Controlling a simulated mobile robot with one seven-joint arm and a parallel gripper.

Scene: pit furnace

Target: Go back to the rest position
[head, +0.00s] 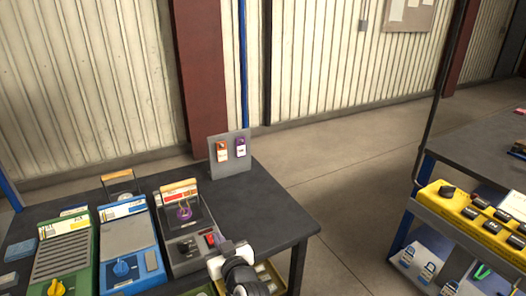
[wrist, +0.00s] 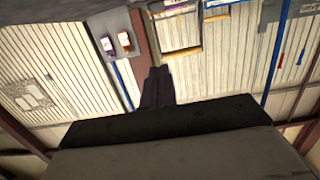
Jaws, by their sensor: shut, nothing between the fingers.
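My gripper (wrist: 158,74) shows in the wrist view as dark fingers close together, shut and empty. In the head view the white and dark end of my arm (head: 233,266) is at the bottom, over the front right part of the dark table (head: 262,205). The fingers are hard to make out there. Just left of it stands a grey device (head: 185,252) with a red switch, a purple ring and a wooden-handled frame. The wrist picture looks upside down, with the wall filling most of it.
A blue device (head: 130,240) and a green one (head: 65,255) stand farther left. A grey panel (head: 230,168) with orange and purple tags stands at the table's back. A cart with a yellow control box (head: 475,212) is at right. Open floor (head: 345,190) lies between.

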